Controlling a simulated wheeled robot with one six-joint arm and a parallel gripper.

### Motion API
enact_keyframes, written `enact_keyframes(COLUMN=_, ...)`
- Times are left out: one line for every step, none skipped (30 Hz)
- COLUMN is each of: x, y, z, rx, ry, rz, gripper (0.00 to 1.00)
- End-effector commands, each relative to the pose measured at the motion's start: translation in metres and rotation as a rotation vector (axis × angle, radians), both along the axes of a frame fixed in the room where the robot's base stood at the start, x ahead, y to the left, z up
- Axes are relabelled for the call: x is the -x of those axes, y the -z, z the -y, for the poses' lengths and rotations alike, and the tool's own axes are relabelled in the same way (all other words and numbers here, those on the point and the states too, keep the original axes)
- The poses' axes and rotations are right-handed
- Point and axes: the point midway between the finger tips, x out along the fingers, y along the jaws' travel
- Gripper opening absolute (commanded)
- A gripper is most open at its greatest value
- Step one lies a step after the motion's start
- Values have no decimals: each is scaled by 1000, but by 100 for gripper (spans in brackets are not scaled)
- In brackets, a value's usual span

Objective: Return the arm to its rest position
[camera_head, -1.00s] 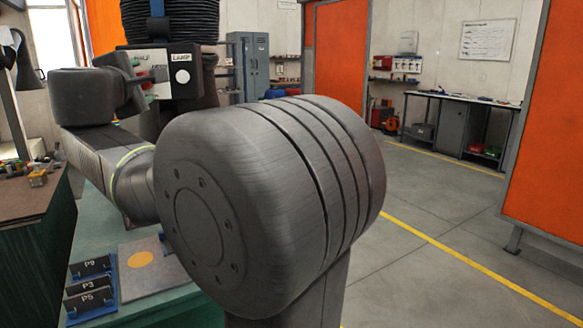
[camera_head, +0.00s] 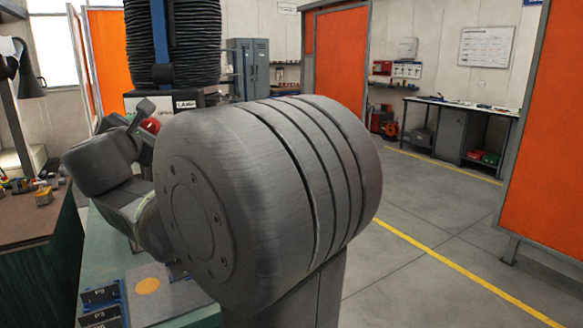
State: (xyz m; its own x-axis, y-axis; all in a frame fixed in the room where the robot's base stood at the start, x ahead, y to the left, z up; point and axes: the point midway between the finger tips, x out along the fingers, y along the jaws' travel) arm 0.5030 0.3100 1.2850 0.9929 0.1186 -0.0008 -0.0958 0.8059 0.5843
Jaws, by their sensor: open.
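My arm fills the middle of the head view, with its large grey shoulder joint nearest the camera and the forearm folded behind it on the left. My gripper (camera_head: 143,120) shows only in part beyond the wrist, left of the shoulder joint. Its jaws are open, and I see nothing held between them. A red part (camera_head: 151,125) shows just behind the gripper; whether they touch I cannot tell. The shoulder joint hides much of the area behind it.
A green bench below the arm bears a blue rack (camera_head: 124,298) with labelled dark plates and a grey plate with an orange disc (camera_head: 148,286). A box labelled LAMP (camera_head: 186,102) stands behind. A brown-topped bench (camera_head: 28,220) is at left. The floor (camera_head: 420,230) at right is clear.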

Motion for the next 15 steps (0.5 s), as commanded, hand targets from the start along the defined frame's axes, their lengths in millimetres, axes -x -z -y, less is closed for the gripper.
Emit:
enact_keyframes(x=0, y=-5, z=0, rx=30, ry=1, rz=3, gripper=57)
enact_keyframes(x=0, y=-5, z=0, rx=48, ry=0, rz=4, gripper=57)
enact_keyframes(x=0, y=-5, z=0, rx=71, ry=0, rz=7, gripper=57)
enact_keyframes(x=0, y=-5, z=0, rx=87, ry=1, rz=10, gripper=57)
enact_keyframes(x=0, y=-5, z=0, rx=103, ry=0, rz=11, gripper=57)
enact_keyframes(x=0, y=-5, z=0, rx=125, ry=0, rz=14, gripper=57)
enact_keyframes(x=0, y=-5, z=0, rx=143, ry=0, rz=16, gripper=57)
enact_keyframes(x=0, y=-5, z=0, rx=159, ry=0, rz=18, gripper=57)
enact_keyframes(x=0, y=-5, z=1, rx=181, ry=1, rz=21, gripper=57)
enact_keyframes(x=0, y=-5, z=0, rx=197, ry=1, rz=23, gripper=57)
enact_keyframes(x=0, y=-5, z=1, rx=213, ry=1, rz=25, gripper=57)
enact_keyframes(x=0, y=-5, z=1, rx=235, ry=1, rz=26, gripper=57)
enact_keyframes(x=0, y=-5, z=0, rx=250, ry=1, rz=29, gripper=57)
enact_keyframes(x=0, y=-5, z=0, rx=266, ry=1, rz=31, gripper=57)
enact_keyframes(x=0, y=-5, z=0, rx=287, ry=1, rz=33, gripper=57)
